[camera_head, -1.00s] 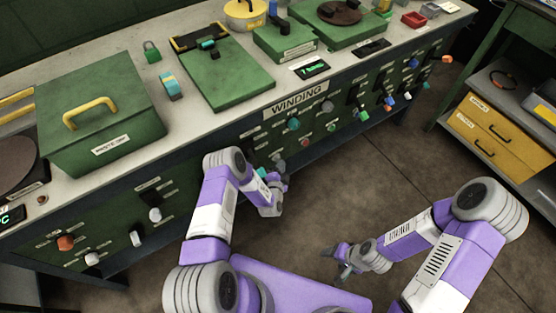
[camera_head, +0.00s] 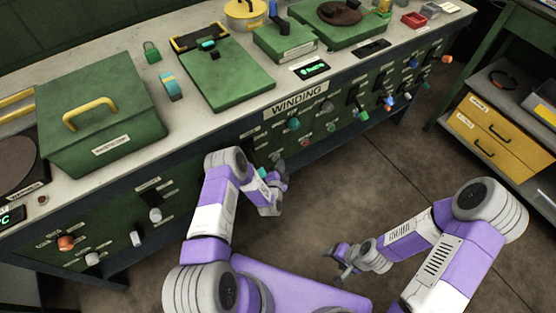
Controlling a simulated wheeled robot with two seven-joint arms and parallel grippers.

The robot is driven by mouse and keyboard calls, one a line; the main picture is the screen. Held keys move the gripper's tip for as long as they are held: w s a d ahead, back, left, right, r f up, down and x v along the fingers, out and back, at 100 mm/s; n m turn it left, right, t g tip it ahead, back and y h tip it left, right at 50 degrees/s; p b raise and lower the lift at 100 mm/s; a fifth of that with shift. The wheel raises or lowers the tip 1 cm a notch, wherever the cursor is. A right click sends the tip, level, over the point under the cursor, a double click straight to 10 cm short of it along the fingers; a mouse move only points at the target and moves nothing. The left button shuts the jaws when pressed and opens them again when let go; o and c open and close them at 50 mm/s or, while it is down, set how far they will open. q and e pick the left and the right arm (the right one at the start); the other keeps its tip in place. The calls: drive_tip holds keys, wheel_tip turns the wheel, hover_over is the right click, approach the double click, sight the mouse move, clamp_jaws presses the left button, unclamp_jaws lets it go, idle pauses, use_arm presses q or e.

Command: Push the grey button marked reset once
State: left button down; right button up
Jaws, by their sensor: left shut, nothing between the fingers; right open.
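The front panel under the WINDING sign (camera_head: 295,102) carries several coloured knobs and small labels. I cannot make out a label reading reset. My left gripper (camera_head: 281,170) is shut and empty, close to the lower left part of that panel. A small grey control may lie right at its tip, but the gripper and wrist cover the spot, and I cannot tell if they touch. My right gripper (camera_head: 344,268) is open and empty, low over the floor, away from the panel.
A small display (camera_head: 311,69) with green figures lies on the bench top (camera_head: 212,121) above the sign. A green box (camera_head: 100,115) with a yellow handle stands at left. Yellow drawers (camera_head: 497,139) are at right. The floor (camera_head: 395,165) between is clear.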

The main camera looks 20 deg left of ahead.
use_arm(q)
drive_tip(key=shift+s+d, duration=0.4)
drive_tip(key=shift+d, duration=0.05)
drive_tip(key=shift+s+d+p, duration=0.45)
drive_tip(key=shift+s+d, duration=0.35)
drive_tip(key=shift+d, duration=0.2)
drive_tip(key=shift+s+d+p, duration=0.4)
drive_tip(key=shift+s+d, duration=0.35)
drive_tip(key=shift+d, duration=0.25)
